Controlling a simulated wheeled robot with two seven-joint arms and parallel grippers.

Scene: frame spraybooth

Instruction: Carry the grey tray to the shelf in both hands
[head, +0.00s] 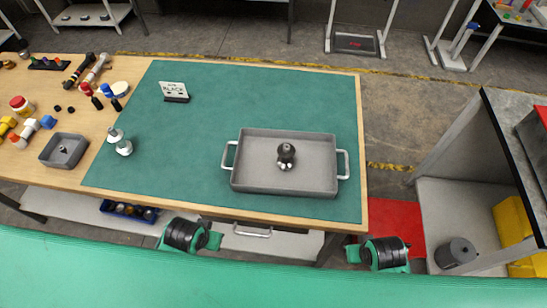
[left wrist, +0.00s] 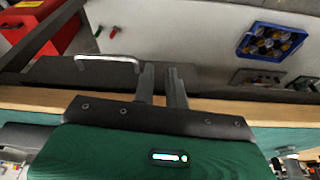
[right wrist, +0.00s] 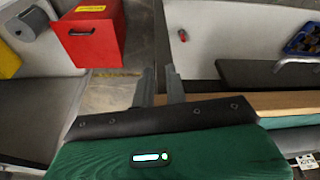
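The grey tray (head: 262,183) lies flat on the green mat of the workbench in the head view, with a pale handle at its left and right ends. A dark knob-topped piece (head: 286,155) stands inside it. My left gripper (left wrist: 162,85) and right gripper (right wrist: 161,85) are both empty, their fingers apart with a narrow gap. In the head view my wrists are at the bench's front edge, nearer me than the tray and not touching it; the fingers are hardly visible there. A unit with a dark top and lower shelf (head: 455,205) stands at the right.
A small grey bin (head: 46,158), two metal pieces and a "BLACK" sign (head: 174,88) are on the bench's left half, with several tools and jars. A red box (right wrist: 90,40) is on the floor between bench and unit. A grey cylinder (head: 456,252) sits at lower right.

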